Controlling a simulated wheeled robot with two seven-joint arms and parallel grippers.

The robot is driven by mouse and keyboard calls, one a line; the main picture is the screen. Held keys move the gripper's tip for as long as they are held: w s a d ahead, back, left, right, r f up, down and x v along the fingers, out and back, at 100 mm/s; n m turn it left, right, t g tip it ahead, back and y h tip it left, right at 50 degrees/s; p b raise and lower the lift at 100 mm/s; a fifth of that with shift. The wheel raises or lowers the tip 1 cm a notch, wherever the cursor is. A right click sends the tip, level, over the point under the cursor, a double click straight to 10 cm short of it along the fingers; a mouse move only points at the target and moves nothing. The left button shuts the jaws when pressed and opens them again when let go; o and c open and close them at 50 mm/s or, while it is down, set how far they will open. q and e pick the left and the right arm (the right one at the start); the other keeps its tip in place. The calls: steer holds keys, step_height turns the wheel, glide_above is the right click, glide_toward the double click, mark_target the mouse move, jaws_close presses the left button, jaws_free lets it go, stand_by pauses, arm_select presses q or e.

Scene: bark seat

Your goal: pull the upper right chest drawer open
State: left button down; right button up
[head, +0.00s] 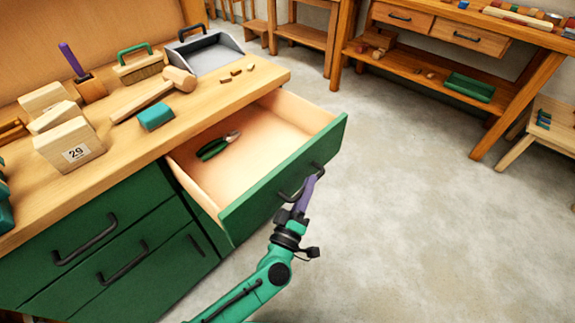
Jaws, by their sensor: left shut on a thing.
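The upper right chest drawer (284,180) has a green front and a pale wooden inside. It stands well out from the green chest (95,245), and green-handled pliers (217,146) lie in it. Its dark bar handle (293,196) is on the front. My left gripper (312,180), with a purple finger part, is at this handle and shut on it; the exact finger contact is partly hidden. My green left arm comes up from the bottom of the view. My right gripper is not in view.
A workbench (535,85) stands at the back right. The concrete floor right of the drawer is clear.

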arm_select(q)
steer(key=shift+s+d, duration=1.5)
steer(key=shift+d, duration=0.25)
steer(key=c, duration=0.8)
jaws_free()
steer(key=shift+c, duration=0.2)
steer(key=b+v, duration=0.1)
steer(key=v, duration=1.3)
steer(key=shift+s, duration=0.25)
steer(key=shift+f, duration=0.15)
